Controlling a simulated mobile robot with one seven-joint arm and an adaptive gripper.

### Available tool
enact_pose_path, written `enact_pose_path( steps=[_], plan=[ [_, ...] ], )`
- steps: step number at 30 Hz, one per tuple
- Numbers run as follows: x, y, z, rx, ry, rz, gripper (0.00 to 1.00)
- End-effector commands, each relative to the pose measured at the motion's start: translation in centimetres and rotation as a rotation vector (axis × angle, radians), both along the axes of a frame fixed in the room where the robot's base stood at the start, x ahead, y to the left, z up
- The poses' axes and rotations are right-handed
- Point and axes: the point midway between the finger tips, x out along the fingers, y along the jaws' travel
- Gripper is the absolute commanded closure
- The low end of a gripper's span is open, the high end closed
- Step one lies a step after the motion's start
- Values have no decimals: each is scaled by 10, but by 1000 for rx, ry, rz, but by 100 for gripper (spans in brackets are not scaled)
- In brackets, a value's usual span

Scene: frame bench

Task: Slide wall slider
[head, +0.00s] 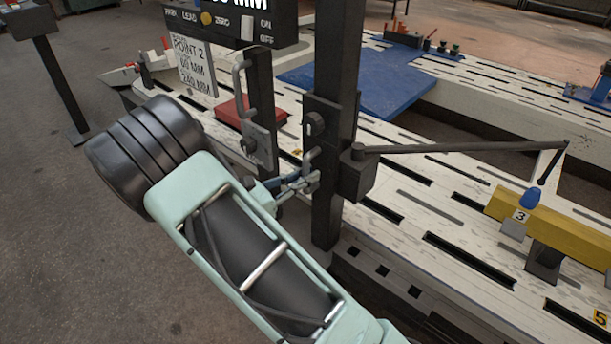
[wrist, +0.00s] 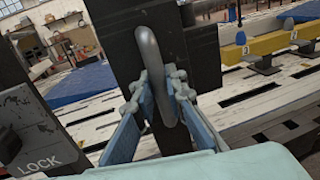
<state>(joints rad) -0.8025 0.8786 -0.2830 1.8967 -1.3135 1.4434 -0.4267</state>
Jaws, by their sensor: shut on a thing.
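A grey bent handle (wrist: 149,48) stands on a dark carriage plate in the wrist view. My gripper (wrist: 161,92) has its blue-grey fingers on both sides of the handle's lower part and is shut on it. In the head view my gripper (head: 297,183) is at the left side of the tall dark post (head: 336,60). The dark carriage (head: 322,115) is around this post and also shows in the wrist view (wrist: 108,50). A long rod (head: 460,148) reaches right from the carriage's block to a hanging pointer. The handle's contact is partly hidden by the fingers.
A readout box (head: 232,22) hangs above. The slotted white bench (head: 420,200) carries a yellow beam (head: 560,232) and blue plate (head: 375,80).

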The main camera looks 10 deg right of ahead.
Motion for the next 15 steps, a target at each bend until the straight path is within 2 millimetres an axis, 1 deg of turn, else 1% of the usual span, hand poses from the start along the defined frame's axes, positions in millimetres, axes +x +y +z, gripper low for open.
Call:
enact_pose_path(
  steps=[1, 15],
  plan=[
    [0, 0, 16, -1, -3, 0, 100],
    [1, 0, 78, -2, -4, 0, 100]
  ],
)
